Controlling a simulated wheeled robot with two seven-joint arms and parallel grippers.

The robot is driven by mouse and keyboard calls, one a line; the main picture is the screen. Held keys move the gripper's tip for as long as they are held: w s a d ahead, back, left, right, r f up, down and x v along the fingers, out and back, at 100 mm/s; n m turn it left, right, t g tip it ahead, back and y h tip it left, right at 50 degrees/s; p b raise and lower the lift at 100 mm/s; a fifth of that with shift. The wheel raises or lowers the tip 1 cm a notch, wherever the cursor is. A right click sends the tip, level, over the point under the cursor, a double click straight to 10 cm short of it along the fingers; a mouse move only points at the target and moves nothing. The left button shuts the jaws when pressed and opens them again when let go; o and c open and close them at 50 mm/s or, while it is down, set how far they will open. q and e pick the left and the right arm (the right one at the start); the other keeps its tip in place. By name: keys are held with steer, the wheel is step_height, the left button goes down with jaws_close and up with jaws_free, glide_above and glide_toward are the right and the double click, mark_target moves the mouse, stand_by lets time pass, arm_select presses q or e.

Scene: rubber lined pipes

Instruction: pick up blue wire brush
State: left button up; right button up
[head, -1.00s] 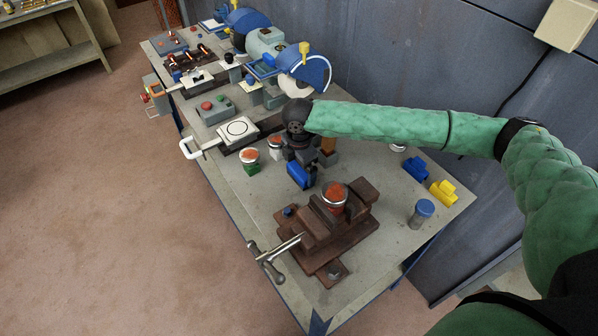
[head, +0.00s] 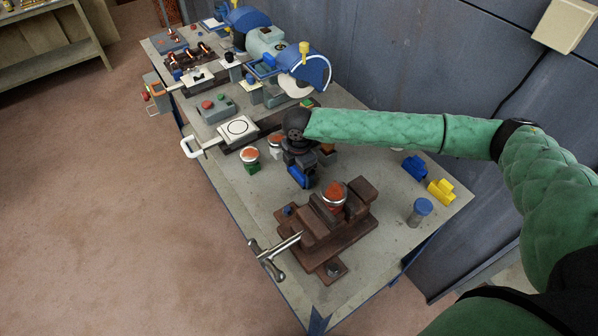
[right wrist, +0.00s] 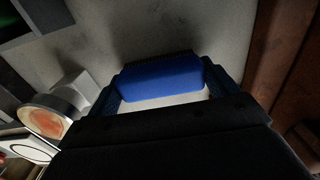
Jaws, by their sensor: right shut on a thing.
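The blue wire brush (right wrist: 162,78) shows in the right wrist view as a blue block with a dark bristled edge on its far side. It lies between the two fingers of my right gripper (right wrist: 163,88), which is shut on it. In the head view my right gripper (head: 301,177) points down at the bench, just behind the vise. There the brush is hard to tell apart from the blue fingers. The brush appears at or very close to the bench top; I cannot tell whether it touches. My left gripper is not in view.
A brown vise (head: 318,240) holding an orange-filled cup (head: 334,194) stands close in front of the gripper. Small cups (head: 250,158) stand to the left. A blue block (head: 414,167), a yellow block (head: 441,191) and a blue-lidded jar (head: 420,212) are to the right on the bench (head: 375,250).

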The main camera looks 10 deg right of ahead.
steer(key=shift+r, duration=0.2)
step_height(320, 180, up, 2)
steer(key=shift+r+b, duration=0.1)
steer(key=shift+b, duration=0.65)
step_height(320, 180, up, 6)
steer(key=shift+r+b, duration=0.1)
steer(key=shift+b, duration=0.95)
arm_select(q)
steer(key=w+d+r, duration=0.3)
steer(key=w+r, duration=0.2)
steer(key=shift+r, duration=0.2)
arm_select(e)
steer(key=shift+r, duration=0.6)
